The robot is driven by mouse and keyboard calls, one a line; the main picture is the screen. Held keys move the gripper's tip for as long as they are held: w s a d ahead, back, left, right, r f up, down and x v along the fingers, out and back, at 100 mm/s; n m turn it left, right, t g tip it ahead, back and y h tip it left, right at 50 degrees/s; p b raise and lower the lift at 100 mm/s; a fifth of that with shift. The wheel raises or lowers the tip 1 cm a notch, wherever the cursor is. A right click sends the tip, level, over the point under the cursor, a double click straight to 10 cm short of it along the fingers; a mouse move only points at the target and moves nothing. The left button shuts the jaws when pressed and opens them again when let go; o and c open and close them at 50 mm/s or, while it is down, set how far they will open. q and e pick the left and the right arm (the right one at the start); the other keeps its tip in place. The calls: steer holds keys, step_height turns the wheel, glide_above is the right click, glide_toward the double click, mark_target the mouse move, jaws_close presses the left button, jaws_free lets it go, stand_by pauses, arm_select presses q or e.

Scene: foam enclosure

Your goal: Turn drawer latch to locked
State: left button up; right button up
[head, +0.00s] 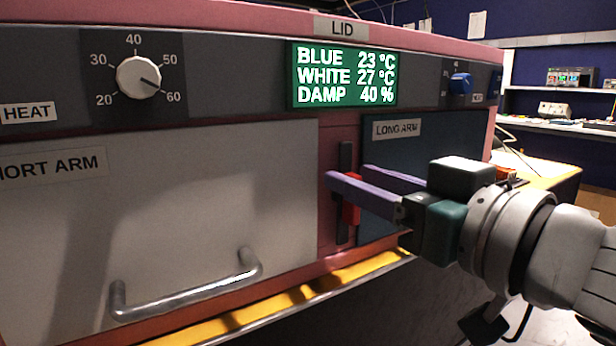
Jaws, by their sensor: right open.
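The drawer latch is a red tab (351,214) on a black vertical slot plate (345,158), set in the pink strip between the two front panels. My right gripper (347,174) comes in from the right, with its two purple fingers apart at the latch. The near finger crosses in front of the tab and hides part of it; the far finger reaches towards the dark LONG ARM panel. I cannot tell whether the fingers touch the tab. My left gripper is not in view.
The pale SHORT ARM drawer (190,215) has a metal bar handle (190,294) on the left. Above are a white heat dial (139,77), a green display (344,76) and a blue knob (460,83). A yellow ledge (300,296) runs below. Shelves stand at the far right.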

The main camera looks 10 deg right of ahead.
jaws_close()
stand_by(0.4)
